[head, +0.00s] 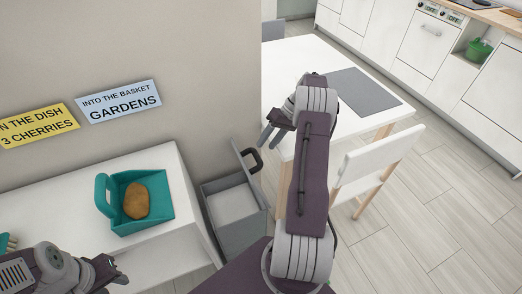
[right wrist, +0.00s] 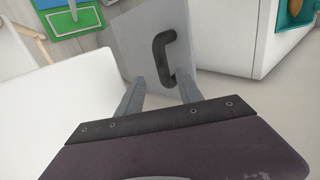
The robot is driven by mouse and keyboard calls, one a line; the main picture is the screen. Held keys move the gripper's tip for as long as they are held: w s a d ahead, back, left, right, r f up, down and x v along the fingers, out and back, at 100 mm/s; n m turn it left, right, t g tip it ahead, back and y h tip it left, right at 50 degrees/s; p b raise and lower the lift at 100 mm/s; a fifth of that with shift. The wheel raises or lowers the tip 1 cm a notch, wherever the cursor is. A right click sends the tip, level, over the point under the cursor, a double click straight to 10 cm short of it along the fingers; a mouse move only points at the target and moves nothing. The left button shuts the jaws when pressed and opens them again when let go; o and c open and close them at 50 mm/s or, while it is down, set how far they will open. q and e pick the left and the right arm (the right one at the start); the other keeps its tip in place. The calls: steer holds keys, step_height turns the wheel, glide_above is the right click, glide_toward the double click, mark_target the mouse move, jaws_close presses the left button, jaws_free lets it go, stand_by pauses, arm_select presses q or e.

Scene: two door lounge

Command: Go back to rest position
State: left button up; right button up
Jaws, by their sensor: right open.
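My right gripper (head: 268,134) is open and empty in the head view, above and beside the pulled-out grey drawer (head: 236,204). The drawer's dark handle (head: 253,160) is close to the fingertips. In the right wrist view the two fingers of the right gripper (right wrist: 160,92) are spread, and the handle (right wrist: 163,58) shows between and beyond them; I cannot tell the exact gap. My left gripper (head: 115,270) is low at the left in the head view, in front of the white cabinet; its finger opening is too small to judge.
A teal basket (head: 160,190) holding a brown potato-like item (head: 136,201) stands on the white cabinet (head: 180,232). A white table (head: 310,62) with a grey mat (head: 364,90) and a white chair (head: 378,160) are on the right. Open floor (head: 450,215) lies beyond the chair.

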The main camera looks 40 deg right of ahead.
steer(key=shift+v, duration=0.85)
